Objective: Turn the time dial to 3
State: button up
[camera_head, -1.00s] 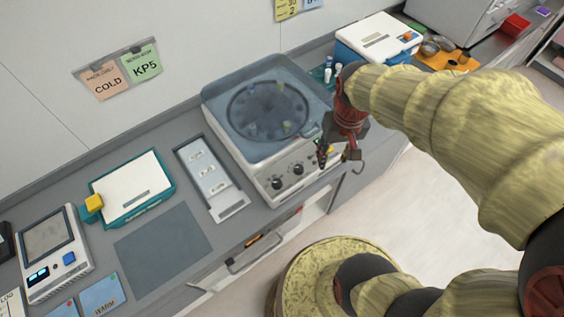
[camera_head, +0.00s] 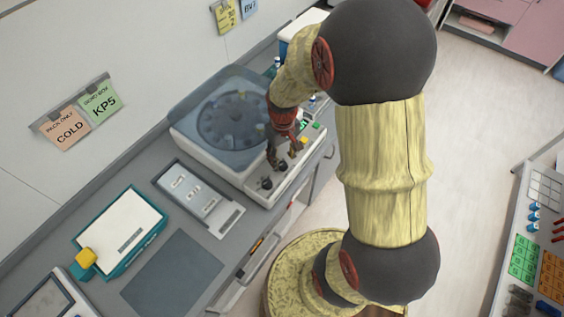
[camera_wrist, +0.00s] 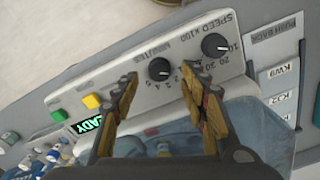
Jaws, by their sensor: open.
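The time dial (camera_wrist: 158,68) is a black round knob marked MINUTES on the light front panel (camera_wrist: 180,45) of the centrifuge (camera_head: 184,141). A light pointer mark shows on the knob, but I cannot tell for sure which number it is at. My gripper (camera_wrist: 160,84) is open, with one yellow-and-black finger on each side of the time dial in the wrist view. No grip on the knob shows. In the head view, my gripper (camera_head: 285,157) is over the centrifuge's front panel and partly hides the knobs there.
The black SPEED x100 dial (camera_wrist: 215,45) sits beside the time dial, close to one finger. The blue see-through lid (camera_head: 215,90) is closed.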

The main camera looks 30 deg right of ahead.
aim_at(283, 166)
jog(key=shift+f, duration=1.45)
jog(key=shift+c, duration=0.8)
grip_shut()
